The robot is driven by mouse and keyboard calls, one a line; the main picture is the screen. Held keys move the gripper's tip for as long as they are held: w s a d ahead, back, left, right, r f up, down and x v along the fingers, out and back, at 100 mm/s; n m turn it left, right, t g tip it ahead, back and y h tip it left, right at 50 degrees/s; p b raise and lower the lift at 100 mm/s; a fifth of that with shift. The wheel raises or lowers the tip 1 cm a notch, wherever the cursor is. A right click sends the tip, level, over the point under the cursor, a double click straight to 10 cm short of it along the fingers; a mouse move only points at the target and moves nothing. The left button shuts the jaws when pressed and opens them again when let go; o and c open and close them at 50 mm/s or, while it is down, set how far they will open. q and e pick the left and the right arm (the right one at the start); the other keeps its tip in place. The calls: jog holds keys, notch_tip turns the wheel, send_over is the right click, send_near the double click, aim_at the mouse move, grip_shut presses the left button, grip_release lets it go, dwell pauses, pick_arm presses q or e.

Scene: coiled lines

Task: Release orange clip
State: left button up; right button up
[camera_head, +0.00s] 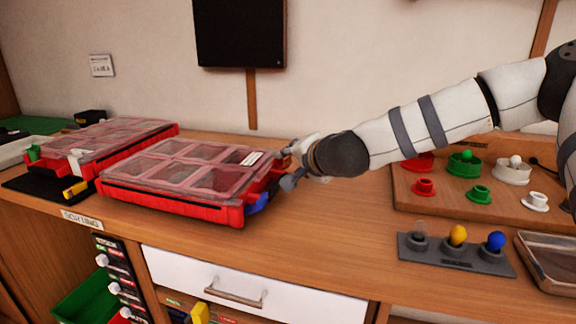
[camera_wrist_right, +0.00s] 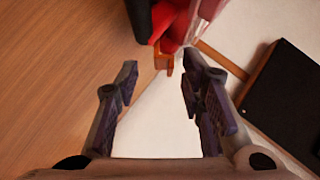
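A red organizer case (camera_head: 170,205) with a clear lid lies on the wooden bench. A blue clip (camera_head: 257,203) sits on its near right corner. A small orange clip (camera_wrist_right: 163,60) shows in the right wrist view at the red case's edge (camera_wrist_right: 183,28). In the head view I cannot make it out; my right gripper is in front of that side. My right gripper (camera_head: 286,167) is at the case's right end, its fingers spread. In the wrist view the open right gripper (camera_wrist_right: 159,78) has the clip just beyond its fingertips, with nothing between them. My left gripper is not in view.
A second red case (camera_head: 125,128) with a yellow clip (camera_head: 75,190) and a green clip (camera_head: 33,152) lies at the left. A board with coloured pegs (camera_head: 440,207) and a grey holder (camera_head: 455,258) are at the right. The bench centre is clear.

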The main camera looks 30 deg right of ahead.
jog(key=shift+w+d+f, duration=0.1)
jog(key=shift+w, duration=0.55)
grip_shut()
jog(key=shift+s+d+f+m+t, duration=0.25)
jog(key=shift+f+m+t, duration=0.15)
jog(key=shift+m+t, duration=0.15)
grip_release()
jog(key=v, duration=1.2)
